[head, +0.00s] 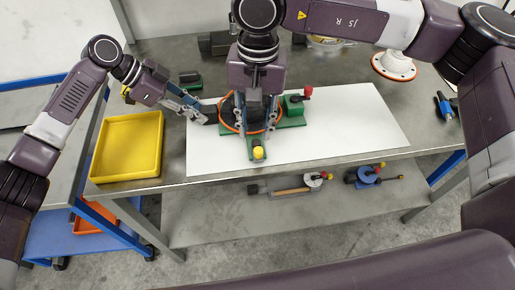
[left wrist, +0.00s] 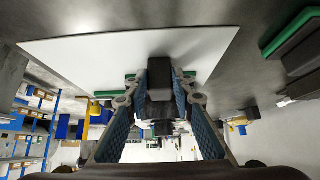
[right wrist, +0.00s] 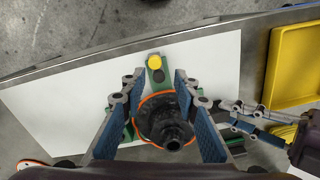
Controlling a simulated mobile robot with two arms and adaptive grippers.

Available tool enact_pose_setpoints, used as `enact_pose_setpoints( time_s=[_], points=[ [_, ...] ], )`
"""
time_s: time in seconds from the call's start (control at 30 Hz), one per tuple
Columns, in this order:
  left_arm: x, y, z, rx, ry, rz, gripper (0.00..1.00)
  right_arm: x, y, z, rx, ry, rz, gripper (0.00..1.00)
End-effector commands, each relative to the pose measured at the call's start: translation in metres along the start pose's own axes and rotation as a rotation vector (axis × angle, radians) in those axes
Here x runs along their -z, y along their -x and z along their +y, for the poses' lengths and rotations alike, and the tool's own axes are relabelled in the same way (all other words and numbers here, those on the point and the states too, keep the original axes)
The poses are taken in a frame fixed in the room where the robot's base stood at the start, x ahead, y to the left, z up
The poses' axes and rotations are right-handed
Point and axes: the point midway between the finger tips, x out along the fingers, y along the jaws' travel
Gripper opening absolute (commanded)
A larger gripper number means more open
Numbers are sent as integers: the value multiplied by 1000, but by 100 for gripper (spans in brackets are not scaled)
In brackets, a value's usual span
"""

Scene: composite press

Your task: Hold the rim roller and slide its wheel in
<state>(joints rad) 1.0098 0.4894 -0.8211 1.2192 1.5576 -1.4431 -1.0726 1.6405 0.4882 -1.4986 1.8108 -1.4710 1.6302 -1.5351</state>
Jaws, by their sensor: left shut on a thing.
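The rim roller (head: 230,130) is a green device on the white mat, with an orange ring (head: 223,120) and a dark round hub. The hub (right wrist: 165,122) shows best in the right wrist view. A yellow knob (head: 258,153) sits on the roller's front arm, and a red knob (head: 308,91) on its right side. My left gripper (head: 205,117) is shut on a black block-like handle (left wrist: 159,75) at the roller's left. My right gripper (right wrist: 159,78) is open above the device, its fingers apart behind the yellow knob. I cannot tell which part is the wheel.
A yellow tray (head: 127,178) stands on the table's left. The white mat (head: 365,125) is clear to the right. An orange-rimmed white thing (head: 393,66) stands at the back right. The lower shelf (head: 220,220) holds a grey tool and a blue tool (head: 368,175).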

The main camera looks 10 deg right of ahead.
Motion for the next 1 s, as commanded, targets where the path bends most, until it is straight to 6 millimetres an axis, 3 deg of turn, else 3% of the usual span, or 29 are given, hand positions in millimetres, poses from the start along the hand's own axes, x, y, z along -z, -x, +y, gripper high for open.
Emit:
enact_pose_setpoints(
  time_s=[0.17,0.6,1.0],
  points=[
    [0,0,0,1,1,-1,0,2,-10,7,-33,18,17,28],
    [0,0,0,1,1,-1,0,3,-61,8,-29,15,14,28],
    [0,0,0,1,1,-1,0,3,-73,7,-27,15,16,28]
  ],
)
